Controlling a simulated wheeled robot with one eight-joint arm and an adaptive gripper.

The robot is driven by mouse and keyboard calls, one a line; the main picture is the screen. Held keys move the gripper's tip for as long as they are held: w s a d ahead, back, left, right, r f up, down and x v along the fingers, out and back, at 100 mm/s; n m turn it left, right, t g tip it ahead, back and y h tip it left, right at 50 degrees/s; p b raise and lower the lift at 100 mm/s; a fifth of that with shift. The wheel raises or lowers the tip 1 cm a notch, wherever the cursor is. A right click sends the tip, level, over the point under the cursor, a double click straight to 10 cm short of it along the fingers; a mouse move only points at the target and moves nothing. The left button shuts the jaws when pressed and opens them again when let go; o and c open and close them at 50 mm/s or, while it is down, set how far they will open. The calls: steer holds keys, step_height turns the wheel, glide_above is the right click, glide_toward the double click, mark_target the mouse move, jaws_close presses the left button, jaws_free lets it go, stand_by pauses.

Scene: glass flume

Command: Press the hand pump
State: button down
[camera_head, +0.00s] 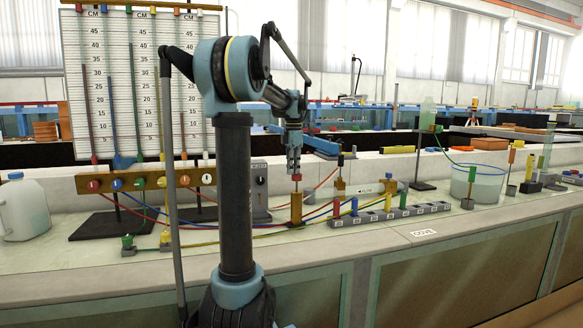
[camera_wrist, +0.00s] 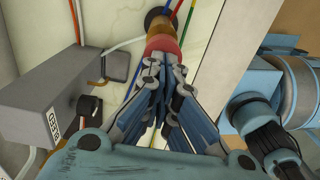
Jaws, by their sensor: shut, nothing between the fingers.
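The hand pump appears to be the brass cylinder with a red cap (camera_head: 296,205) standing on the bench top. Its red cap (camera_wrist: 163,44) and brass body also show in the wrist view, just beyond my fingertips. My gripper (camera_head: 294,171) points down directly above the cap, with its fingers shut and nothing between them. In the wrist view my gripper (camera_wrist: 163,62) meets the edge of the cap in the picture. I cannot tell whether the fingertips touch the cap or hang just above it.
A grey valve strip (camera_head: 390,213) with coloured pegs lies right of the pump, and coloured hoses cross the bench around it. A grey box (camera_head: 258,187) stands to its left. A manometer board (camera_head: 140,80) rises behind. A water bucket (camera_head: 478,183) stands at right.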

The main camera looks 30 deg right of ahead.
mark_target(293, 176)
steer(key=shift+f, duration=1.85)
steer(key=shift+r, duration=0.15)
step_height(293, 176, up, 14)
stand_by(1.7)
